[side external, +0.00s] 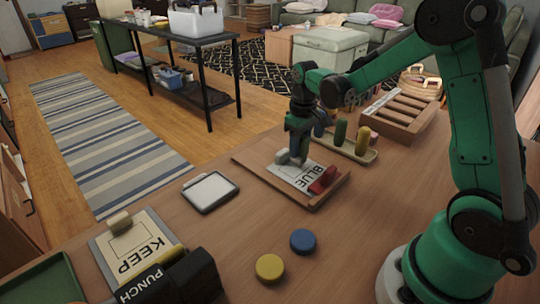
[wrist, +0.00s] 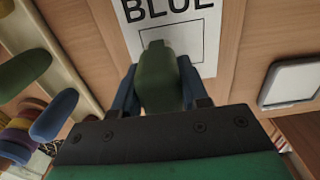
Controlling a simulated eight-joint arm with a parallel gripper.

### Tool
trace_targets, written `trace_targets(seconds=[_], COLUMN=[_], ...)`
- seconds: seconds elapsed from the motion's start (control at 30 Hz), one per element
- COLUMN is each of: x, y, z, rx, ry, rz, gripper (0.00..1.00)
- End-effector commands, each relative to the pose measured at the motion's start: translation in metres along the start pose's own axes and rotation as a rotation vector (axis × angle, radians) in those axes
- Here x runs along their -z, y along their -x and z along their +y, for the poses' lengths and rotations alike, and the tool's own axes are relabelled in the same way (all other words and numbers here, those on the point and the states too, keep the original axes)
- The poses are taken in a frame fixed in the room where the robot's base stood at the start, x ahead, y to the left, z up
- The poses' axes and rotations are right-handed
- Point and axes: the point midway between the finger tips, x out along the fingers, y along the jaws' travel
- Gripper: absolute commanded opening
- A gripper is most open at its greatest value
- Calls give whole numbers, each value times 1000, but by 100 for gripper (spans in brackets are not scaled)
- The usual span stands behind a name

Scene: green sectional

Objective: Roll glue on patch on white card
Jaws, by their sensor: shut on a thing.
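The white card (side external: 291,175), printed BLUE, lies on a wooden tray (side external: 243,160). The wrist view shows the card (wrist: 205,40) with an outlined rectangular patch (wrist: 194,60), partly hidden by the held tool. My gripper (side external: 298,142), also in the wrist view (wrist: 160,95), is shut on a green-handled tool (wrist: 158,72). In the side view a pale grey part (side external: 283,157) shows low at the fingertips, over the card's far end. Its contact with the card cannot be told. A red object (side external: 323,180) sits at the tray's near right end.
A rack (side external: 369,158) with green and yellow upright pieces stands right of the tray. A dark-framed white pad (side external: 210,190) lies to the left. Yellow (side external: 269,268) and blue (side external: 303,240) discs, a KEEP clipboard (side external: 105,262) and a black PUNCH device (side external: 180,280) are nearer.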

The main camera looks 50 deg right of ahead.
Motion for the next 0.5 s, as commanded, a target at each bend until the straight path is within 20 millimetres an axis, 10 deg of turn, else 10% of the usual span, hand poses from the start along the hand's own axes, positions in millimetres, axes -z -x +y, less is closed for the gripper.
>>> trace_targets(seconds=[0.5], x=[0], y=[0], z=[-48], rx=[1], ry=[3], rz=[0], gripper=[0])
